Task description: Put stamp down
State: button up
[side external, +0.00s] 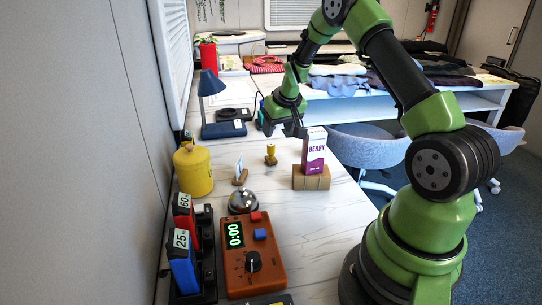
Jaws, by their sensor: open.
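A small yellow object with a knobbed top and a flared base, apparently the stamp (271,154), stands upright on the white wood-grain table (335,225). My gripper (284,131) points down above and slightly right of it in the picture. The jaws are open, and no object shows between them. The gripper appears apart from the stamp, but the exact gap in depth cannot be told from this view.
A berry carton (314,150) stands on a tan block (311,178) close right of the gripper. A yellow canister (193,171), a card stand (240,172), a silver bell (243,201) and an orange timer (252,265) occupy the left side. A blue lamp (211,84) stands behind.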

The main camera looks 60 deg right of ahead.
aim_at(273, 146)
jog(key=x, duration=0.9)
jog(key=shift+f, duration=0.4)
jog(key=shift+c, duration=0.5)
grip_shut()
jog(key=shift+r, duration=0.15)
